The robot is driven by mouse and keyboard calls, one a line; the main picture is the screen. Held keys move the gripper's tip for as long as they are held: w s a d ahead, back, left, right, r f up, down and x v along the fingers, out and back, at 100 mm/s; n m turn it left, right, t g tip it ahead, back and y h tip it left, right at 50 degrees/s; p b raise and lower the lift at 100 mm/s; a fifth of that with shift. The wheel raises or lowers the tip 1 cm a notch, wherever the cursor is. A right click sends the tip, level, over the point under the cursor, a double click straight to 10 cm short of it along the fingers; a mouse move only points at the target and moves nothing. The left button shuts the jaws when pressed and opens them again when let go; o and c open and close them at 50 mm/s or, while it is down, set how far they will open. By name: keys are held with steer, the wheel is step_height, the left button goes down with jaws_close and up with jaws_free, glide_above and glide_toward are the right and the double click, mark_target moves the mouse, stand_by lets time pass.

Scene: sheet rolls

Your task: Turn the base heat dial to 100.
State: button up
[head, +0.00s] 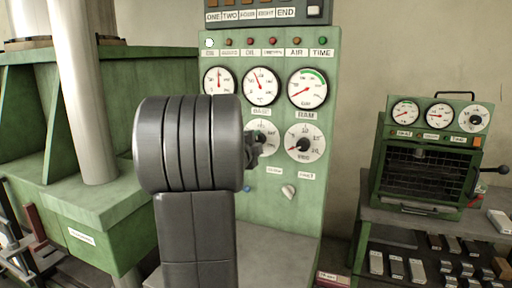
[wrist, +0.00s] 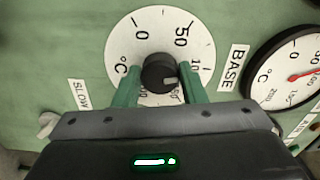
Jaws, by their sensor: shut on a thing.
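The base heat dial (wrist: 120,50) is a white round face on the green panel, with 0, 50 and 100 legible beside the BASE label. Its dark round knob (wrist: 154,68) has a pale mark on its lower right, pointing roughly towards 100 or just past it; I cannot tell exactly. My gripper (wrist: 160,88) is shut on the knob, a green finger on each side. The lower part of the face is hidden by the fingers and gripper body. In the head view my gripper (head: 254,150) covers the left part of the dial (head: 269,128).
The RAM dial (head: 304,143) is close on the right. Gauges (head: 262,86) stand above and a pale SLOW-labelled knob (head: 289,191) below. A green press (head: 110,215) stands left. A bench (head: 375,213) with a small caged machine (head: 425,170) is at right.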

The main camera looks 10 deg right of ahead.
steer(key=shift+f+m+b, duration=0.1)
steer(key=shift+m+b, duration=0.2)
steer(key=shift+m, duration=0.6)
steer(key=o, duration=1)
steer(key=b+v, duration=0.1)
steer(key=v, duration=1.2)
steer(key=shift+s+a, duration=0.25)
steer(key=shift+s, duration=0.1)
steer(key=p+x, duration=0.1)
steer(key=x, duration=1.3)
steer(key=shift+s+a, duration=0.1)
steer(key=shift+s, duration=0.05)
